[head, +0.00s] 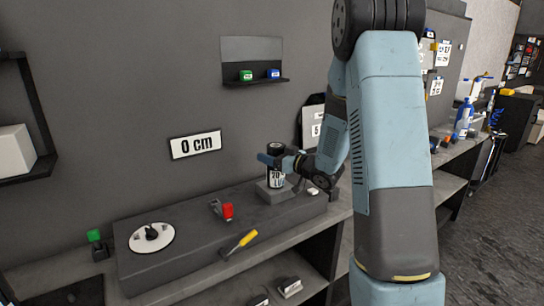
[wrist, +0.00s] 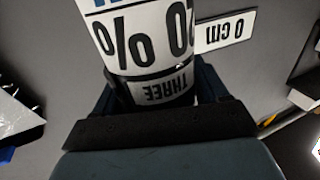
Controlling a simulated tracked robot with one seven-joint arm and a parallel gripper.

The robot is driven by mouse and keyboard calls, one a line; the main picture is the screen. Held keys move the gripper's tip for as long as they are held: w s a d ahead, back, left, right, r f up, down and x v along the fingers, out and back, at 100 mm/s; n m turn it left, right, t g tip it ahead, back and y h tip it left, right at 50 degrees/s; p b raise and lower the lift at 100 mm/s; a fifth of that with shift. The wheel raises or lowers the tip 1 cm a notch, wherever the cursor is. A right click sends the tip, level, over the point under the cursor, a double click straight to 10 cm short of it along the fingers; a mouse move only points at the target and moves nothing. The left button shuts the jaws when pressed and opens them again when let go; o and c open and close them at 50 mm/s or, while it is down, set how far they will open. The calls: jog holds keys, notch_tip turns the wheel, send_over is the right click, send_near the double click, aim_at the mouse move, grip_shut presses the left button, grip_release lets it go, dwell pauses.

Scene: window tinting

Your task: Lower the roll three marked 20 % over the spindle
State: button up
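The roll three (head: 276,180) is a dark cylinder with a white label, upright on a grey block (head: 268,196) on the bench. I cannot tell whether its base touches the block. In the wrist view the roll (wrist: 150,45) fills the top middle, its "20 %" and "THREE" upside down. My gripper (head: 272,160) is around the roll's upper part; in the wrist view its fingers (wrist: 160,92) lie close against both sides. A white disc (head: 138,243) with a black hub (head: 152,233), possibly the spindle, lies on the raised bench left of the roll.
A red-topped piece (head: 228,211) and a yellow-handled tool (head: 241,243) lie between disc and roll. A small shelf (head: 256,82) holds green and blue items above.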

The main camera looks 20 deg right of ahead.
jog(key=o, duration=0.5)
jog(key=shift+c, duration=0.2)
jog(key=v, duration=1.4)
jog(key=s+d+r+m+g+h, duration=0.25)
jog(key=r+m+h, duration=0.25)
jog(key=r+h, duration=0.6)
jog(key=s+a+m+g, duration=0.1)
jog(key=s+a+g, duration=0.2)
jog(key=s, duration=0.9)
jog(key=s+a+m+g, duration=0.1)
jog(key=s+a+g, duration=0.2)
jog(key=s, duration=0.9)
jog(key=a, duration=0.3)
jog(key=shift+s+a, duration=0.25)
jog(key=shift+s, duration=0.05)
